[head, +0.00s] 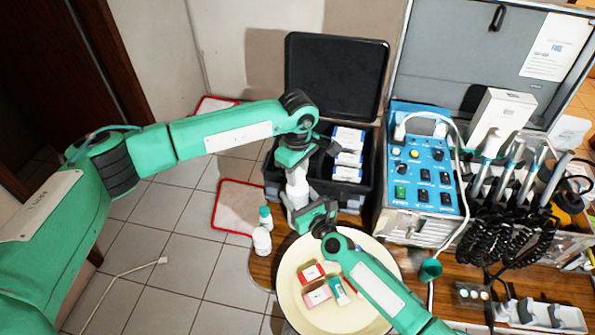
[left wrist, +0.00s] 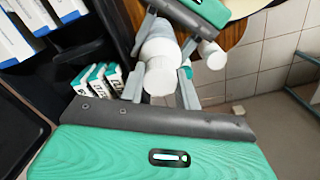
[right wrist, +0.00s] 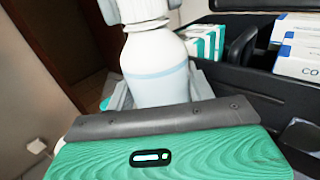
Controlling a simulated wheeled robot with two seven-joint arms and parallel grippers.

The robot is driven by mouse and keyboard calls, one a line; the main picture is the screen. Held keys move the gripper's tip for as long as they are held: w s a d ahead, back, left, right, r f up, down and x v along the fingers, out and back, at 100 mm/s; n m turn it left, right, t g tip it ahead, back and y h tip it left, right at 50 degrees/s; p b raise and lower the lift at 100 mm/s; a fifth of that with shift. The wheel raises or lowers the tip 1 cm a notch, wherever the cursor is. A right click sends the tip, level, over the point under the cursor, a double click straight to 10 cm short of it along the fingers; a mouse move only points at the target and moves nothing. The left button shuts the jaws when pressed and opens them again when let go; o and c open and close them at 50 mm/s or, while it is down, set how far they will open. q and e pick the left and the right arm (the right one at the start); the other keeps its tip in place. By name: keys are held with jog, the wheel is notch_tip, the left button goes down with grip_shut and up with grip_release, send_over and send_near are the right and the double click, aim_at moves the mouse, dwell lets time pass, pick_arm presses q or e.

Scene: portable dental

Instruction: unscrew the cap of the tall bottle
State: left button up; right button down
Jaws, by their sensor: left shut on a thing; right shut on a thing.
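The tall white bottle (head: 297,192) stands upright between the black case and the round basin. In the right wrist view its body (right wrist: 158,62) is white with a pale blue band, and its ribbed white cap (right wrist: 143,10) sits at the neck. My left gripper (head: 296,170) comes from above and is shut on the cap, which also shows in the left wrist view (left wrist: 161,76). My right gripper (head: 306,212) is shut on the bottle's body, lower down. The fingers partly hide the bottle. I cannot tell how tight the cap is.
Two small bottles, one white (head: 262,241) and one teal-capped (head: 265,217), stand close left. The open black case (head: 372,196) with boxes is behind. The blue dental unit (head: 420,165) stands right.

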pick_arm(q)
jog(key=n, duration=2)
jog(key=shift+n, duration=0.4)
jog(key=n, duration=1)
jog(key=shift+r, duration=0.1)
